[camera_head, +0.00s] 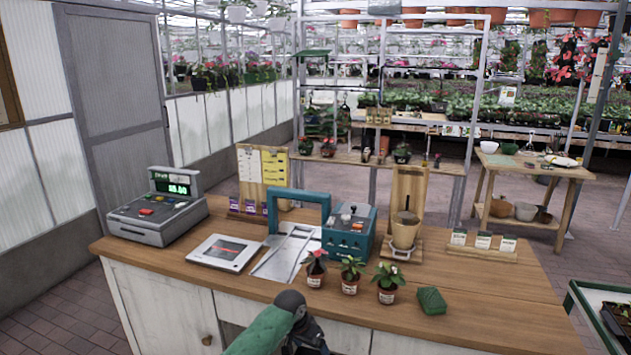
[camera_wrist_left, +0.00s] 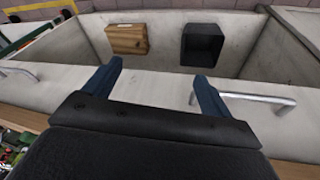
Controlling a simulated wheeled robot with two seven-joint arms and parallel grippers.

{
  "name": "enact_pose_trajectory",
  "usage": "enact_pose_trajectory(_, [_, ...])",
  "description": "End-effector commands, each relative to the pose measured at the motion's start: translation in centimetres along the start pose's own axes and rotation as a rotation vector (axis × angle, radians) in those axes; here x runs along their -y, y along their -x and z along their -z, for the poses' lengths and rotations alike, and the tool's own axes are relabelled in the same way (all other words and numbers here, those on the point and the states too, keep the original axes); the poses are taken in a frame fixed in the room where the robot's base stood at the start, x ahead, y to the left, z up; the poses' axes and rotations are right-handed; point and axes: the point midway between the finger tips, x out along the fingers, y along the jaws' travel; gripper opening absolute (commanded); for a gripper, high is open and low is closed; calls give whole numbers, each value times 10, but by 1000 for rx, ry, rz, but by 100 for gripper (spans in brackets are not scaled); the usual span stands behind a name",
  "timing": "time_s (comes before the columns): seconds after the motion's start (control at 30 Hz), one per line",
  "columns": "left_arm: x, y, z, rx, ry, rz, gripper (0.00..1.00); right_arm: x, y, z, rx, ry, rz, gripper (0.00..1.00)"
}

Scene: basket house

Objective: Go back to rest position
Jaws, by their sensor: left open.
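My left arm (camera_head: 258,335) comes in at the bottom of the head view, in front of the counter's near edge. Its gripper (camera_head: 305,338) is cut off by the frame there. In the left wrist view the left gripper (camera_wrist_left: 158,72) has its two blue fingers spread apart, with nothing between them. Past the fingers is a pale open compartment (camera_wrist_left: 75,42), which looks like a drawer. A small wooden block or box (camera_wrist_left: 127,39) and a black tray-like box (camera_wrist_left: 201,45) lie in it, apart from the fingers. My right gripper is not in view.
The wooden counter (camera_head: 470,302) carries a cash register (camera_head: 160,220), a teal machine (camera_head: 349,232), several small potted plants (camera_head: 350,275) and a green block (camera_head: 432,300). Metal handles (camera_wrist_left: 258,98) stand out near the compartment. Brick floor (camera_head: 50,315) is clear at left.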

Motion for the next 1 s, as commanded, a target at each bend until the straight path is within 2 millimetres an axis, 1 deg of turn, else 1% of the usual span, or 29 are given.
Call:
enact_pose_trajectory(0.03, [0,-21,-15,-3,22,-6,84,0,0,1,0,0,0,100])
enact_pose_trajectory(0.1, [1,-46,-34,-13,50,-8,84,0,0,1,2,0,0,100])
enact_pose_trajectory(0.17, [2,-66,-51,-22,73,-7,84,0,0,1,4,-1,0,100])
enact_pose_trajectory(0.2, [3,-79,-63,-27,89,-7,84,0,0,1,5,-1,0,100])
enact_pose_trajectory(0.27, [4,-99,-81,-33,112,-5,84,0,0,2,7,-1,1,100])
enact_pose_trajectory(0.3, [4,-112,-94,-36,126,-1,84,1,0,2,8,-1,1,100])
enact_pose_trajectory(0.37, [4,-132,-115,-39,149,3,84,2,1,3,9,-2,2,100])
enact_pose_trajectory(0.4, [4,-145,-129,-42,164,6,84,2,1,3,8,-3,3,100])
enact_pose_trajectory(0.47, [4,-164,-152,-44,185,12,84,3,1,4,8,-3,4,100])
enact_pose_trajectory(0.5, [4,-175,-168,-45,199,18,84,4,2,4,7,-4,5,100])
enact_pose_trajectory(0.57, [3,-193,-192,-45,219,26,84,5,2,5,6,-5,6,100])
enact_pose_trajectory(0.6, [2,-204,-209,-44,233,32,84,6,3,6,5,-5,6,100])
enact_pose_trajectory(0.67, [0,-221,-234,-43,251,42,84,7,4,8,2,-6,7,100])
enact_pose_trajectory(0.7, [-2,-231,-252,-42,264,49,84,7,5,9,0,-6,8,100])
enact_pose_trajectory(0.77, [-4,-247,-280,-38,281,61,84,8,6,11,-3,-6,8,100])
enact_pose_trajectory(0.8, [-6,-256,-299,-34,292,70,84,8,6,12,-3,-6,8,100])
enact_pose_trajectory(0.87, [-10,-270,-328,-28,306,82,84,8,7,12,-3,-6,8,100])
enact_pose_trajectory(0.9, [-12,-279,-348,-25,316,91,84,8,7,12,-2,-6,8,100])
enact_pose_trajectory(0.97, [-18,-291,-379,-17,329,104,84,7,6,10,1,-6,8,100])
enact_pose_trajectory(1.0, [-20,-299,-399,-12,337,114,84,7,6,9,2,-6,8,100])
